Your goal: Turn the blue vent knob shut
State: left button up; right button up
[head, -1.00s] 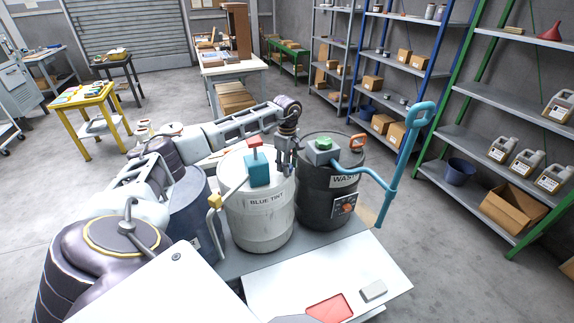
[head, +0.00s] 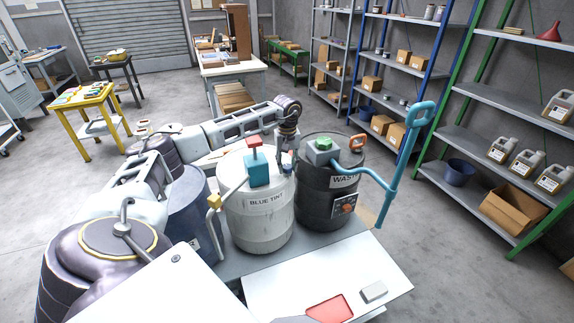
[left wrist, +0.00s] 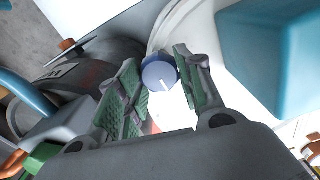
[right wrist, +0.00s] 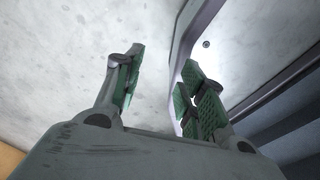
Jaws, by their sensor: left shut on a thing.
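The blue vent knob (left wrist: 159,74) is round with a white pointer line, in the left wrist view. The line points toward the lower right of that picture. My left gripper (left wrist: 157,62) has one green-padded finger on each side of the knob and is shut on it. In the head view my left gripper (head: 287,163) is at the right upper side of the white BLUE TINT drum (head: 260,222), partly hidden there. I cannot make out the knob clearly in the head view. My right gripper (right wrist: 163,58) is open and empty in the right wrist view.
The dark WASTE drum (head: 318,205) stands close to the right, with a teal pump handle (head: 390,185) reaching out. A teal pump block (head: 257,170) sits on the BLUE TINT drum. A white work surface (head: 285,287) with a red tray (head: 330,308) is in front.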

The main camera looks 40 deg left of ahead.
aim_at(287, 166)
pick_arm(q)
jog(key=shift+r+m, duration=0.1)
jog(key=shift+m, duration=0.3)
pick_arm(e)
jog(key=shift+w, duration=0.35)
pick_arm(q)
jog(key=shift+o, duration=0.2)
pick_arm(e)
jog(key=shift+s, duration=0.1)
pick_arm(q)
jog(key=shift+c, duration=0.2)
jog(key=o, duration=1)
jog(key=shift+o, duration=0.2)
jog(key=shift+r, duration=0.35)
notch_tip(287, 166, up, 11)
pick_arm(e)
jog(key=shift+s, duration=0.4)
